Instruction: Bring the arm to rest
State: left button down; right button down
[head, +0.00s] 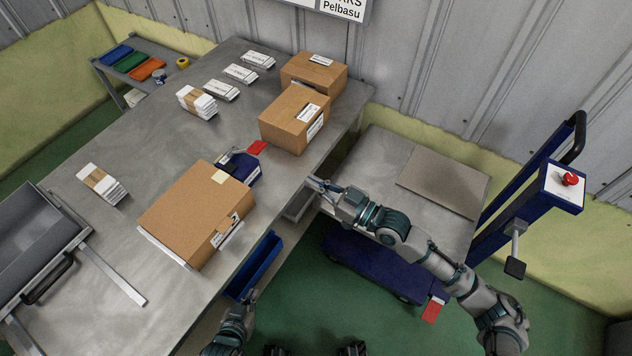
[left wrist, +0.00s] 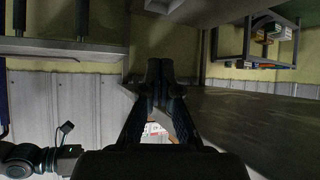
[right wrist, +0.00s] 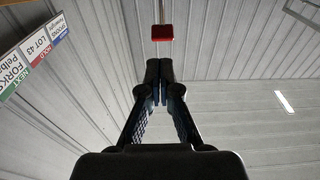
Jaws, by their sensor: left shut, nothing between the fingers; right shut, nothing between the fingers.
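My right arm reaches in from the lower right of the head view. Its gripper (head: 316,184) is near the metal table's right edge, beside the lower bench. In the right wrist view the right gripper's fingers (right wrist: 158,78) are together and empty, with wall panels behind them. My left gripper (head: 251,297) is low at the bottom of the head view, beside the table's front right edge and the blue bin. In the left wrist view the left gripper's fingers (left wrist: 160,78) are together with nothing between them.
The metal table (head: 120,240) bears a large cardboard box (head: 190,205), another box (head: 290,115) and white bundles (head: 197,102). A blue bin (head: 256,265) is at its side. A grey bench (head: 390,165) and a blue cart (head: 375,265) stand right. Green floor (head: 370,320) is open below.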

pick_arm(q)
jog(key=shift+a, duration=0.15)
pick_arm(e)
jog(key=shift+a, duration=0.2)
